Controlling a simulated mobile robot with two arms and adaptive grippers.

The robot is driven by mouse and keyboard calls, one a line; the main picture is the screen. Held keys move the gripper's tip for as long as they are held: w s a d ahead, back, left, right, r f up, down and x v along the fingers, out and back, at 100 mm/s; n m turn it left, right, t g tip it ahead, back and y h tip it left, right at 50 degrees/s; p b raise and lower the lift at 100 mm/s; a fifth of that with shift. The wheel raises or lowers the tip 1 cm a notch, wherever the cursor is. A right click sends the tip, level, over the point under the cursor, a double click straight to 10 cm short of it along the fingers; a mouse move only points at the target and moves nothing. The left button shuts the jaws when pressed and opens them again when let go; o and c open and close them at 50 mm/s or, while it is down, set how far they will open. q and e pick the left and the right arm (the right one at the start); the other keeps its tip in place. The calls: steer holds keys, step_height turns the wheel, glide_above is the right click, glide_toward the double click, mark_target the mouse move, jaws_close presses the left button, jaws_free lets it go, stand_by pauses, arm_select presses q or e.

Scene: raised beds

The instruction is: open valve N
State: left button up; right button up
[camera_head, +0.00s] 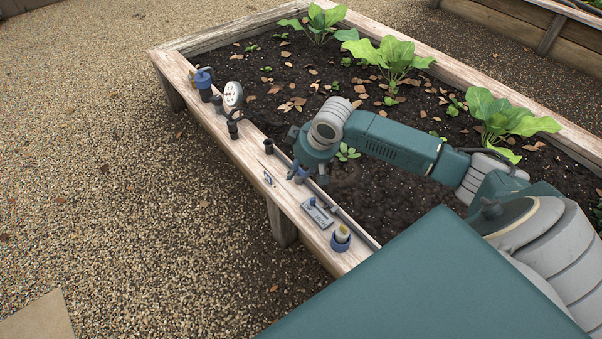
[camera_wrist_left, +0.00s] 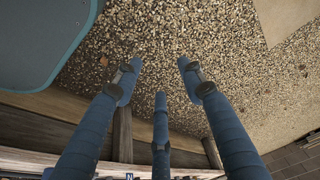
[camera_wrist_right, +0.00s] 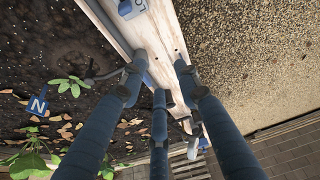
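A blue tag marked N (camera_wrist_right: 38,105) stands over the soil at the left of the right wrist view, apart from my right fingers. A small N tag (camera_wrist_left: 129,176) also shows at the bottom edge of the left wrist view. Which fitting is valve N, I cannot tell in the head view. My right gripper (camera_head: 308,178) is low over the bed's front ledge, close to a small blue fitting partly hidden by it. In the right wrist view its three fingers (camera_wrist_right: 159,75) are spread with nothing between them. My left gripper (camera_wrist_left: 160,75) is open and empty above gravel beside the bed.
The wooden ledge (camera_head: 249,150) carries a blue-capped fitting (camera_head: 204,82), a round white gauge (camera_head: 233,93), a dark upright peg (camera_head: 268,146), a grey plate (camera_head: 318,213) and a blue-ringed cap (camera_head: 341,238). Leafy plants (camera_head: 391,60) grow in the soil. Gravel (camera_head: 110,200) lies clear at left.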

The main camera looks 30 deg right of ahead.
mark_target(299, 170)
steer(key=d+r+b, duration=0.1)
steer(key=d+r, duration=0.2)
steer(key=d, duration=0.1)
steer(key=shift+m, duration=0.5)
steer(key=b+x, duration=0.1)
steer(key=x, duration=0.4)
steer(key=b+x, duration=0.1)
steer(key=x, duration=0.1)
steer(key=shift+w+d+b, duration=0.25)
steer(key=shift+w+b, duration=0.05)
steer(key=shift+w, duration=0.15)
steer(key=shift+b+x, duration=0.35)
steer(key=shift+x, duration=0.9)
arm_select(q)
steer(key=shift+w+d+r+t, duration=0.25)
steer(key=shift+w+r+t, duration=0.3)
steer(key=shift+w+r, duration=0.2)
steer(key=shift+w+d+r+t, duration=0.2)
steer(key=shift+w+r+t, duration=0.4)
steer(key=shift+w, duration=0.2)
arm_select(e)
steer(key=shift+w+f, duration=0.15)
steer(key=shift+f, duration=0.1)
jaws_close()
